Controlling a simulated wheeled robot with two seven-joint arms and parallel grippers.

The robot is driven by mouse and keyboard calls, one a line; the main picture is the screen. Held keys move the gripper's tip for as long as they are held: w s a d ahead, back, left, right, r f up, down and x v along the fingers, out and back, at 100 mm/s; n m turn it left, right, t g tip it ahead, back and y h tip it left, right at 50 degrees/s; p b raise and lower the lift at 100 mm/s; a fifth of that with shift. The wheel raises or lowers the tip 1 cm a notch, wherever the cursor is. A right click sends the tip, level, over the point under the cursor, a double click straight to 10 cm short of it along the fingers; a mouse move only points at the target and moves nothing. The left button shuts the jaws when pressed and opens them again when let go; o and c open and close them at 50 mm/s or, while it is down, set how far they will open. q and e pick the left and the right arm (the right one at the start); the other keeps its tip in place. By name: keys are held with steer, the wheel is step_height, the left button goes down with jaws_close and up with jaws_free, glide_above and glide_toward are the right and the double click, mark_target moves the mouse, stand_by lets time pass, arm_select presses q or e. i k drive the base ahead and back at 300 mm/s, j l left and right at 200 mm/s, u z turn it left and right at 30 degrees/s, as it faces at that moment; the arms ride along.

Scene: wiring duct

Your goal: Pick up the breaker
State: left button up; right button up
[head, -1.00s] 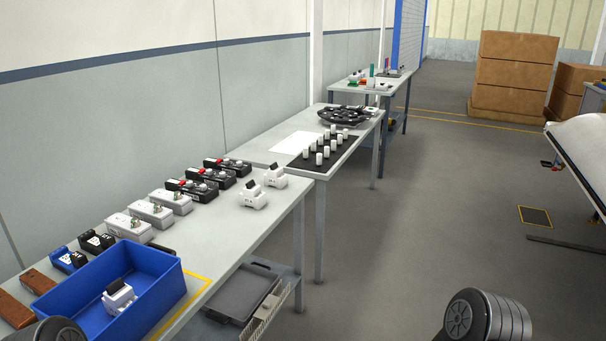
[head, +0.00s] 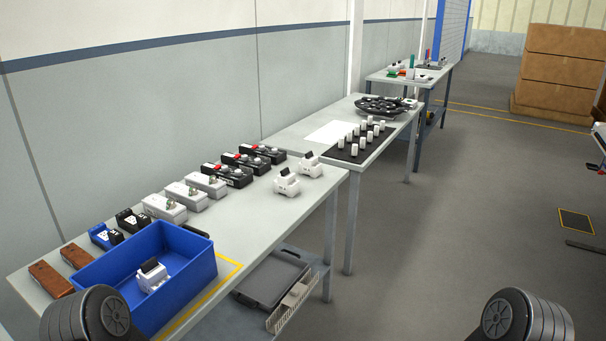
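Breakers that match in look, white with a black top part, show in the head view. One white breaker (head: 153,275) lies inside the blue bin (head: 205,263) on the near table. Two more white breakers stand near the table's right edge, one nearer (head: 287,182) and one farther back (head: 311,165). Nothing touches them. Which one the task means I cannot tell. Only rounded dark parts of my two arms show at the bottom left and bottom right. Neither gripper is in view.
Brown blocks (head: 50,278), blue and black devices (head: 105,236), grey boxes (head: 164,208) and black boxes with red parts (head: 227,174) line the near table's (head: 237,225) wall side. A second table (head: 290,138) holds a black mat with white cylinders.

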mark_target(149, 282)
steer(key=k+j+u, duration=0.25)
steer(key=k+j, duration=0.15)
steer(key=k, duration=0.15)
steer(key=k+j+u, duration=0.25)
steer(key=k+j, duration=0.25)
